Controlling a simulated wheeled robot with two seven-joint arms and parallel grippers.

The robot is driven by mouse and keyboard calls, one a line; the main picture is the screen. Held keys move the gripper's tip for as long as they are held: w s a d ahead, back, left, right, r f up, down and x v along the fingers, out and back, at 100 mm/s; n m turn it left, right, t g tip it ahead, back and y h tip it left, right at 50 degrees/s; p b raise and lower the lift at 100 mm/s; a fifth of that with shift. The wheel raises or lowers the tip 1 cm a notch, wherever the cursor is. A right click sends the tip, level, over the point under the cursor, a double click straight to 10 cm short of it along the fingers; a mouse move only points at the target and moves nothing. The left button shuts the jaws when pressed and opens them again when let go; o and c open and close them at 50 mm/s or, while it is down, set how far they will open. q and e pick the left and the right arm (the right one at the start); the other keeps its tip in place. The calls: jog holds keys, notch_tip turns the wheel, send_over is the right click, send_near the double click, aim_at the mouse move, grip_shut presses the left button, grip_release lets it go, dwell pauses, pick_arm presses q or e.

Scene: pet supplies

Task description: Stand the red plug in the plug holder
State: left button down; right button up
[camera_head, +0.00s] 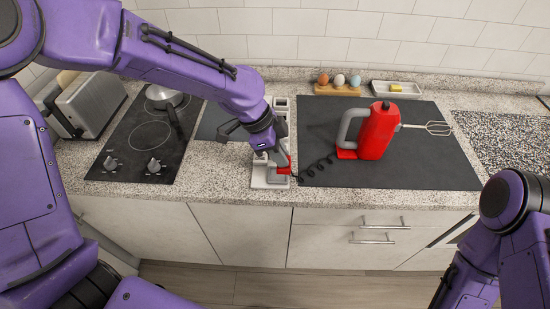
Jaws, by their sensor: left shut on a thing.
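The red plug (286,169) is at the tips of my left gripper (277,163), which is shut on it. The plug is low over the near end of a light grey plug holder (259,181). I cannot tell whether the plug touches the holder or sits in it. My left arm hides the middle of the holder; its far end shows beyond the arm. A black coiled cord (316,169) runs from the plug to the red hand mixer (377,133), which stands upright on the dark mat. My right arm is at the lower right, its gripper out of view.
The dark mat (420,173) covers much of the counter to the right. A wooden egg holder (338,90) and a white butter dish (410,94) stand at the back. A black hob (126,158) with a pan (165,97) and a toaster (82,105) are at left.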

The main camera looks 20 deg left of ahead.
pick_arm(q)
jog(key=w+f, duration=0.1)
jog(key=w+a+f, duration=0.1)
jog(key=f, duration=0.1)
jog(key=w+a+f+p, duration=0.1)
jog(key=shift+w+f, duration=0.2)
jog(key=shift+f, duration=0.15)
jog(key=f+p, duration=0.2)
jog(key=f, duration=0.1)
jog(key=shift+a+f, duration=0.1)
jog(key=shift+a, duration=0.1)
jog(key=shift+w+f, duration=0.15)
jog(key=shift+f, duration=0.2)
jog(key=shift+f, duration=0.1)
jog(key=c, duration=1.1)
grip_release()
jog(key=shift+r, duration=0.2)
jog(key=shift+a+r, duration=0.15)
jog(key=shift+r, duration=0.1)
jog(key=b+v, duration=0.2)
jog(key=v, duration=0.9)
jog(key=shift+r, duration=0.2)
